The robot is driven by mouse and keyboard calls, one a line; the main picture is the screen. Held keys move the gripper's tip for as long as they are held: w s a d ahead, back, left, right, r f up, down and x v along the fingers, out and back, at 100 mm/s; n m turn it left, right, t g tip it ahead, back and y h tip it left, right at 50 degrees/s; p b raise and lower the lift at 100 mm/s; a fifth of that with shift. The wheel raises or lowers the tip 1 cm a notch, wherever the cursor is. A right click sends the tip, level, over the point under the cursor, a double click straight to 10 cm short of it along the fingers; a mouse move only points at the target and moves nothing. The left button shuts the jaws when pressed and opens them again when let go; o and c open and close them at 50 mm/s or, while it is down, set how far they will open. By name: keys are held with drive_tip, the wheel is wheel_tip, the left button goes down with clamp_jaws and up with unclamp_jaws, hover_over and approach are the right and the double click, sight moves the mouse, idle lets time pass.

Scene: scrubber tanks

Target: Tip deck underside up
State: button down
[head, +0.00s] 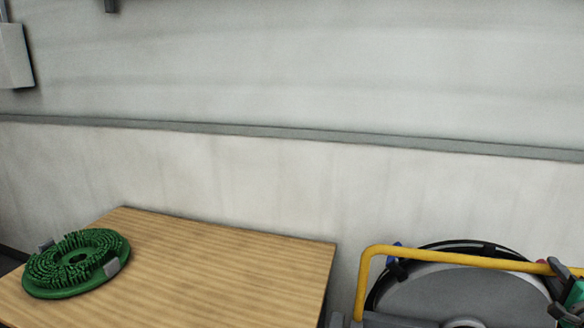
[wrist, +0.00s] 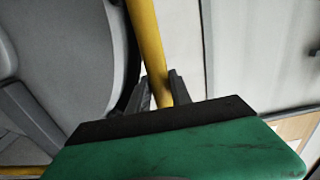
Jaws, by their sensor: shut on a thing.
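The deck (head: 455,295) is at the lower right of the head view, a grey round body with a black rim, partly cut off by the frame. A yellow bar (head: 450,258) arches across it. My gripper (head: 560,268) is at the right edge of the head view, shut on the yellow bar's right end. In the wrist view, the yellow bar (wrist: 146,40) runs between the two dark fingers of my gripper (wrist: 163,90). The grey deck (wrist: 60,50) fills the left of that view. The lower part of the deck is out of frame in the head view.
A wooden table (head: 230,255) stands left of the deck, mostly bare. A green bristled round brush (head: 78,262) with grey clips lies on its left end, bristles up. A pale wall (head: 300,180) with a grey rail is close behind. A grey box (head: 14,55) hangs upper left.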

drive_tip(key=b+v, duration=0.1)
drive_tip(key=v, duration=0.6)
drive_tip(key=shift+f, duration=0.2)
drive_tip(key=shift+s, duration=0.1)
drive_tip(key=s+a+f+b, duration=0.2)
drive_tip(key=s, duration=0.4)
drive_tip(key=shift+s, duration=0.4)
drive_tip(key=shift+f, duration=0.1)
drive_tip(key=shift+a+f, duration=0.1)
drive_tip(key=s+a+f+b, duration=0.2)
drive_tip(key=s+f+b, duration=0.1)
drive_tip(key=s, duration=0.3)
drive_tip(key=shift+f, duration=0.2)
